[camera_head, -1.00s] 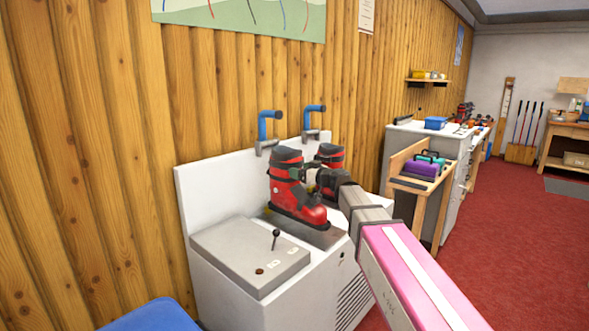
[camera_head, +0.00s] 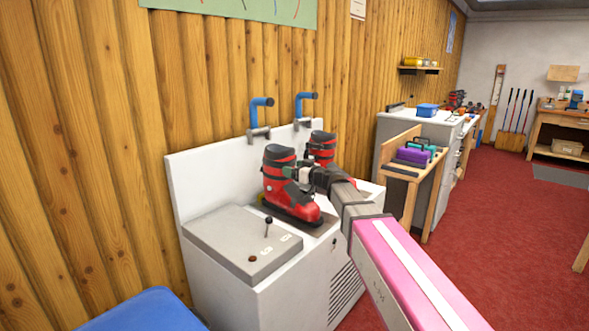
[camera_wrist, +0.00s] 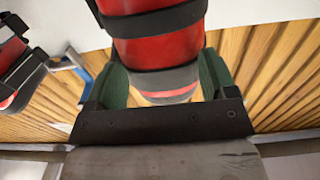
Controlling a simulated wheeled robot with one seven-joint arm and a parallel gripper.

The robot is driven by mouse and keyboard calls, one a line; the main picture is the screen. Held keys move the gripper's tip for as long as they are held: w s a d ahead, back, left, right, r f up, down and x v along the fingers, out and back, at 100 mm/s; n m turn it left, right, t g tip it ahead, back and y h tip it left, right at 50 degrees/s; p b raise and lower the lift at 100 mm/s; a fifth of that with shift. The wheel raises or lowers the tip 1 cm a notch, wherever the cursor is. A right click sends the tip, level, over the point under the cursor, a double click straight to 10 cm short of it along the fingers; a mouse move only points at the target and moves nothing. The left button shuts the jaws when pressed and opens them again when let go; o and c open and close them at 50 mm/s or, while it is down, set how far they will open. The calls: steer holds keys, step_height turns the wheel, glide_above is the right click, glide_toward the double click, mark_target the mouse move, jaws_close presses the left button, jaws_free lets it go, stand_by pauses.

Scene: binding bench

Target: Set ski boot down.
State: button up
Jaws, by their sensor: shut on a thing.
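A red and black ski boot (camera_head: 281,189) stands upright at the white machine (camera_head: 186,187), over the recessed plate on its top. My gripper (camera_head: 304,173) is shut on this boot from the right, around its upper part. In the wrist view the boot (camera_wrist: 158,50) fills the space between my gripper's two green pads (camera_wrist: 160,82). The sole is at or just above the plate; I cannot tell whether it touches. A second red and black boot (camera_head: 322,144) stands just behind, partly hidden; a boot (camera_wrist: 18,58) also shows at the left of the wrist view.
Two blue-topped pipes (camera_head: 258,112) rise along the machine's back panel. A grey lid with a black lever (camera_head: 268,223) lies left of the boot. A wooden stand (camera_head: 401,171) with a purple case (camera_head: 411,156) is to the right. Red floor (camera_head: 480,230) is open beyond.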

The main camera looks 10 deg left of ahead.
steer(key=o, duration=1.8)
steer(key=shift+r, duration=0.1)
steer(key=v, duration=1.2)
steer(key=s+d+f+m+g+h, duration=0.1)
steer(key=f, duration=0.3)
steer(key=s+d+f+g+h, duration=0.1)
steer(key=d+f, duration=0.1)
steer(key=f, duration=0.2)
steer(key=s+d+f+m+g+h, duration=0.1)
steer(key=s+d+f+h, duration=0.1)
steer(key=f, duration=0.3)
steer(key=shift+m, duration=0.3)
steer(key=s+d+f+m+g+h, duration=0.3)
steer(key=s+d+f, duration=0.4)
steer(key=d+f, duration=0.3)
steer(key=s+d+f+m+g+h, duration=0.3)
steer(key=s+d+f+m+h, duration=0.3)
steer(key=d+f, duration=0.5)
steer(key=shift+s+d+h, duration=0.35)
steer(key=shift+s+h, duration=0.5)
steer(key=shift+h, duration=0.35)
